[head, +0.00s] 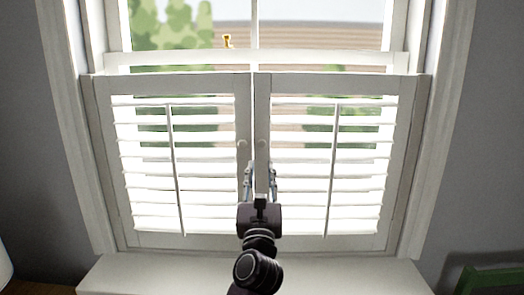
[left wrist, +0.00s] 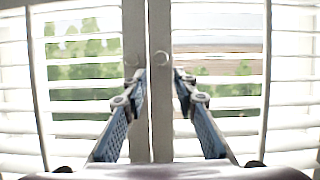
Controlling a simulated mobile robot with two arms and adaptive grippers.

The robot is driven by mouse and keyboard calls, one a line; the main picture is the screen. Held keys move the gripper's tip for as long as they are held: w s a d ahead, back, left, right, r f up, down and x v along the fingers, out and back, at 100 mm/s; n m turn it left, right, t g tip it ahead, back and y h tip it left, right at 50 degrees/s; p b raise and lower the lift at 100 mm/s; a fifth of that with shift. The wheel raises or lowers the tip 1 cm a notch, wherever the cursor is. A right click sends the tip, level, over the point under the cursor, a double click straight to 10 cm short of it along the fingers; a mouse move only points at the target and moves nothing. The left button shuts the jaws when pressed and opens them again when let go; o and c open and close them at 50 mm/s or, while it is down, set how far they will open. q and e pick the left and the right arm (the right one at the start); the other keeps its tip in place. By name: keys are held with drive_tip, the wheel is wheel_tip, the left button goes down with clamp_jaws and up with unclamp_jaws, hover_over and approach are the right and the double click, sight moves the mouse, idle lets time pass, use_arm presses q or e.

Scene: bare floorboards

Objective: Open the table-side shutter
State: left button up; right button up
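Two white louvred shutters cover the lower window, the left shutter (head: 132,240) and the right shutter (head: 392,165). Both look shut, their inner edges meeting at the middle. My left gripper (head: 261,172) is in front of the seam, just below the knobs. In the left wrist view its fingers (left wrist: 160,78) are apart with nothing between them; contact with the shutters cannot be told. My right gripper is out of view.
A white sill (head: 180,275) runs below the shutters. A brown surface edge (head: 40,290) and a pale rounded object (head: 4,268) show at the lower left. A green object (head: 490,280) is at the lower right. A small yellow thing (head: 227,41) shows above the shutters.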

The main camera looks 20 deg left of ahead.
sight(262, 146)
use_arm(q)
drive_tip(key=shift+r+p+x, duration=0.1)
drive_tip(key=shift+p+x, duration=0.15)
drive_tip(key=shift+x, duration=1.75)
drive_tip(key=shift+r+p+x, duration=0.15)
drive_tip(key=shift+p+x, duration=0.1)
drive_tip(key=shift+x, duration=1.7)
drive_tip(key=shift+d, duration=0.1)
drive_tip(key=shift+s, duration=0.1)
clamp_jaws()
